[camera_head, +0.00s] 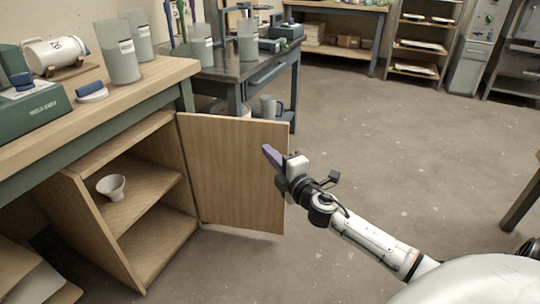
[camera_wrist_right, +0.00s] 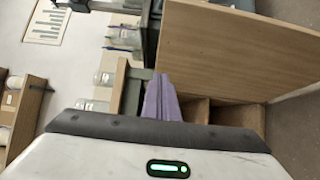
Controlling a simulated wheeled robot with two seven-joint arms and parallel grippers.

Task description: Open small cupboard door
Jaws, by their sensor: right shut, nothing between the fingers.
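The small cupboard (camera_head: 75,215) stands under the bench at the left, with two shelf levels showing. Its wooden door (camera_head: 232,170) stands wide open, swung out to the right of the cupboard. A small white cup or funnel (camera_head: 112,187) sits on the upper shelf. My right gripper (camera_head: 270,156) is shut and empty, at the door's outer edge in the head view; I cannot tell if it touches. In the right wrist view its purple fingers (camera_wrist_right: 161,98) lie in front of the door (camera_wrist_right: 240,50) and the open cupboard (camera_wrist_right: 235,115). My left gripper is out of view.
The wooden bench top (camera_head: 165,75) carries a green scale (camera_head: 35,108), a white jar mill (camera_head: 55,53) and grey buckets (camera_head: 122,60). A dark table (camera_head: 265,68) stands behind the door. The floor (camera_head: 400,150) to the right is clear.

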